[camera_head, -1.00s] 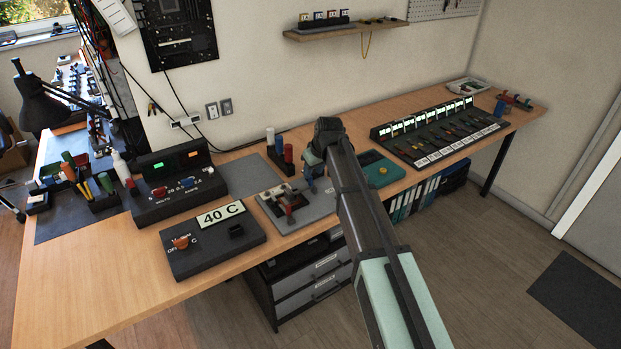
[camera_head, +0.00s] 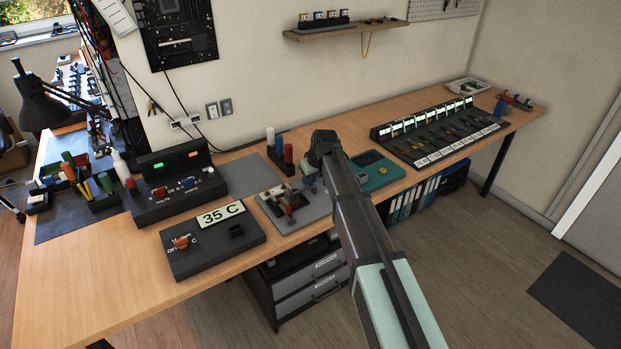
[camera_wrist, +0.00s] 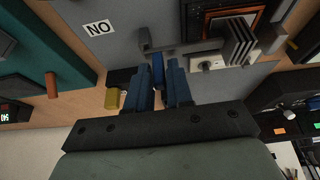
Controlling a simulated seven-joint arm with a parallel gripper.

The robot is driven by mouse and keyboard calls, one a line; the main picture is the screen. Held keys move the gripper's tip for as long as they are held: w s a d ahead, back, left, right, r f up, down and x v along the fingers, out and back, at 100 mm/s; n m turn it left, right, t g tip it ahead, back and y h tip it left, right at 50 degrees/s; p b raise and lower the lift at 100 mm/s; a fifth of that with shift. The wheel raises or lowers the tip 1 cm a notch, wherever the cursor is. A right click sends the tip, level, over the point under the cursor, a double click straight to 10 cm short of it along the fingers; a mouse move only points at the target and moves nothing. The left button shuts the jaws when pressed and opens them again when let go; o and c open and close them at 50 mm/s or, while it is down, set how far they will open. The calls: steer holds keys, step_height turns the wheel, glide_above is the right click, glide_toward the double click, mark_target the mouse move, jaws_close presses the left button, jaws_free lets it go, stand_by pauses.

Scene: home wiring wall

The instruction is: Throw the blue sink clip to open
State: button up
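The blue sink clip (camera_wrist: 158,70) shows in the wrist view as a narrow upright blue piece between the fingertips. It joins a grey bar beside a finned heat sink (camera_wrist: 240,42). My gripper (camera_wrist: 159,82) has its two dark blue fingers close together, one on each side of the clip. I cannot tell whether both fingers press on it. In the head view my gripper (camera_head: 311,176) is low over the right end of the grey board (camera_head: 318,206), and the wrist hides the clip there. A white label reading NO (camera_wrist: 98,28) lies on the board.
A black box with a 35 C display (camera_head: 221,213) stands left of the board. A rack of red, white and dark cylinders (camera_head: 283,163) is behind it. A teal device (camera_head: 380,174) is close on the right, and a long switch panel (camera_head: 438,130) lies farther right.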

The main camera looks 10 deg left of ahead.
jaws_close()
steer(key=shift+w, duration=0.15)
stand_by(0.4)
steer(key=shift+w+d+r+g+y, duration=0.1)
steer(key=shift+w+d+g+y, duration=0.25)
steer(key=shift+g+y, duration=0.4)
steer(key=shift+w+d+m+g+y, duration=0.25)
steer(key=shift+m+g+y, duration=0.05)
steer(key=shift+g+y, duration=0.35)
steer(key=shift+w+d+m+g+y, duration=0.2)
steer(key=shift+w+m+g+y, duration=0.1)
steer(key=shift+g+y, duration=0.3)
steer(key=shift+w+d+f+m+g+y, duration=0.15)
steer(key=shift+w+d+m+g+y, duration=0.05)
steer(key=shift+g+y, duration=0.35)
steer(key=shift+w+d+f+m+g+y, duration=0.2)
steer(key=shift+g+y, duration=0.25)
steer(key=shift+y, duration=0.2)
steer(key=shift+w+d+f+m+g+y, duration=0.1)
steer(key=shift+d+f+m+g+y, duration=0.1)
steer(key=shift+g+y, duration=0.35)
steer(key=shift+w+d+f+m+g+y, duration=0.1)
steer(key=shift+m+g+y, duration=0.2)
steer(key=shift+y, duration=0.35)
